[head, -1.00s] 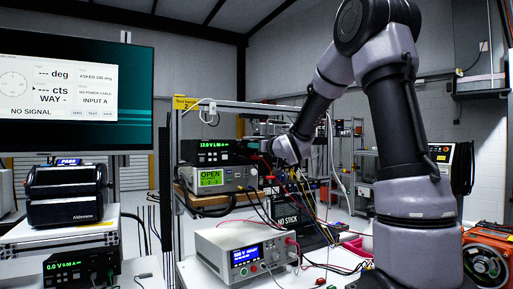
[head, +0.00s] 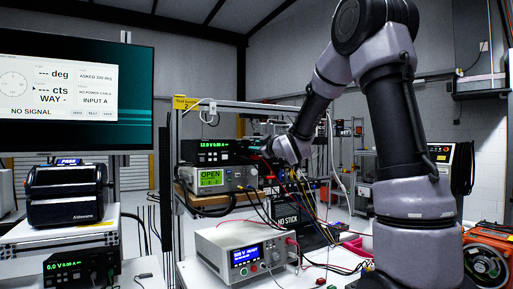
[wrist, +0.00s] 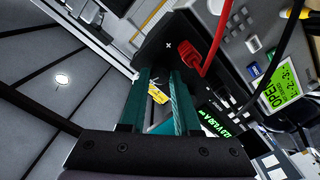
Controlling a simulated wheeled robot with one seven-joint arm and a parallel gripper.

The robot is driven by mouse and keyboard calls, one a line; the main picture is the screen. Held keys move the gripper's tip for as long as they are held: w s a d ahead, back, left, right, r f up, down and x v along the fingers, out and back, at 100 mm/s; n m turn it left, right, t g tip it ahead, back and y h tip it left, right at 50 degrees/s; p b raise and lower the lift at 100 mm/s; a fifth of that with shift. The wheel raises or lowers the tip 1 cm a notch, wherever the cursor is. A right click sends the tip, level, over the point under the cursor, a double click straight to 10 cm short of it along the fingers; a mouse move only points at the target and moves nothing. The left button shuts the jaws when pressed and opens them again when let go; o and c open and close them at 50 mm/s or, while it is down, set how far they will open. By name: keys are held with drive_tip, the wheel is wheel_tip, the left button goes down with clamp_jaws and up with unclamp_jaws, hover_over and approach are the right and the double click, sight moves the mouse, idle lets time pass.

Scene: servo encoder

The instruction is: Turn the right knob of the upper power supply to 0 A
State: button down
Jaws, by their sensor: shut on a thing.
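The upper power supply (head: 205,152) is a black box with a green display. It sits on a white-grey unit on the shelf, left of my arm. My gripper (head: 258,149) is at the right end of its front, where the right knob is. In the wrist view, the teal fingers of my gripper (wrist: 161,82) reach to the black front beside the green display (wrist: 217,130). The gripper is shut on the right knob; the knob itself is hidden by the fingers. The current digits are too small to read surely.
A red plug and lead (wrist: 205,50) stand out close beside the fingers. The white-grey unit reading OPEN (head: 225,179) is directly below. A white bench supply (head: 225,243) and several loose leads lie lower down. A large screen (head: 75,88) stands at left.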

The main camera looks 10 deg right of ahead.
drive_tip(key=shift+f+n, duration=0.1)
drive_tip(key=shift+n, duration=1.5)
drive_tip(key=c, duration=0.6)
unclamp_jaws()
drive_tip(key=v, duration=1)
drive_tip(key=shift+s+d, duration=0.15)
drive_tip(key=shift+s, duration=0.25)
